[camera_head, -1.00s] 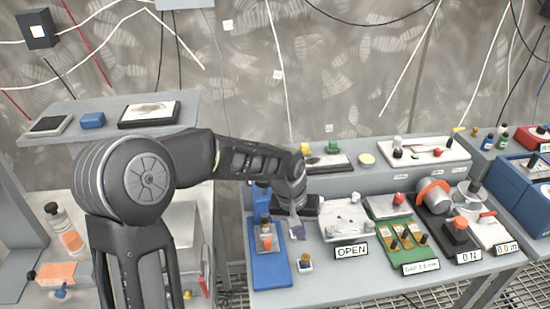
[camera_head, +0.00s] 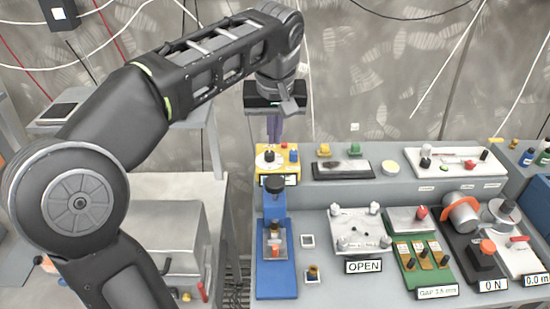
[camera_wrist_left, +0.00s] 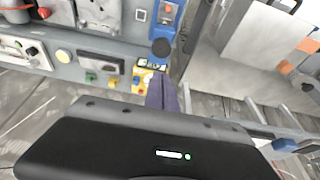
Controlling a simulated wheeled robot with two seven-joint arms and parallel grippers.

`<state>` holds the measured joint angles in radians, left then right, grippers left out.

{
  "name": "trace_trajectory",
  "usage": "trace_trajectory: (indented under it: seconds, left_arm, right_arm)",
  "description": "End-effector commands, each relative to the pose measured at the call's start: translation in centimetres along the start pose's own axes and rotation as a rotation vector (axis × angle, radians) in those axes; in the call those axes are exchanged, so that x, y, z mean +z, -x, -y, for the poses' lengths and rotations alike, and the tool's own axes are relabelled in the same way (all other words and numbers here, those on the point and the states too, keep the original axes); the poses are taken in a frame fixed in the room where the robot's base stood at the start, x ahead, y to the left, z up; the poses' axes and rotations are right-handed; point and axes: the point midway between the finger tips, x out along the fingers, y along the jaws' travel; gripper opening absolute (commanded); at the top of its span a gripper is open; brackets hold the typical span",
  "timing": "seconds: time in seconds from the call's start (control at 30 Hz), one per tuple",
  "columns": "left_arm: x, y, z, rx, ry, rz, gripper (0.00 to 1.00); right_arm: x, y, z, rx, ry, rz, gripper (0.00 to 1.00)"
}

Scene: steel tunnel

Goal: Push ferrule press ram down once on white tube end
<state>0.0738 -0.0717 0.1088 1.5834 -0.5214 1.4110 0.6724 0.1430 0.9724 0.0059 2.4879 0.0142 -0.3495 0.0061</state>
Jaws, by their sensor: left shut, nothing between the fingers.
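The blue ferrule press (camera_head: 276,272) stands at the left end of the bench, its black round ram knob (camera_head: 274,184) on top. A small orange-and-brown piece (camera_head: 275,240) sits in it; I cannot make out a white tube end there. My left gripper (camera_head: 273,138) is shut and empty, purple fingers pointing down, raised above and behind the knob in the head view. In the left wrist view, the fingers (camera_wrist_left: 163,94) point toward the black knob (camera_wrist_left: 161,46), apart from it. My right gripper is not in view.
A yellow block with a dial (camera_head: 277,158) is just behind the press. To the right are a white plate (camera_head: 360,232) by an OPEN sign, a green gauge board (camera_head: 423,255) and a black unit with an orange-topped knob (camera_head: 487,248). A grey box (camera_head: 170,245) stands left.

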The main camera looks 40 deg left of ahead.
Motion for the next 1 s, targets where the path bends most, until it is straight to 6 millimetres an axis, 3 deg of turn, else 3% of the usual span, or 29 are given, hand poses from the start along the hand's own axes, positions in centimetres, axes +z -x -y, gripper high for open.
trace_trajectory:
  seconds: [0.4,0.8,1.0]
  left_arm:
    - [0.3,-5.8,-0.1,0.0,-0.001,0.001,0.0]
    - [0.7,-12.1,0.0,-0.002,-0.001,0.003,0.0]
    - [1.1,-13.6,0.0,0.0,-0.001,0.001,0.0]
  right_arm:
    - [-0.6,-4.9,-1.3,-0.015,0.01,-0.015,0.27]
    - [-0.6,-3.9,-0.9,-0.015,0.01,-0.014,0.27]
    - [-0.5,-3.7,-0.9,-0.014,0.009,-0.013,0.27]
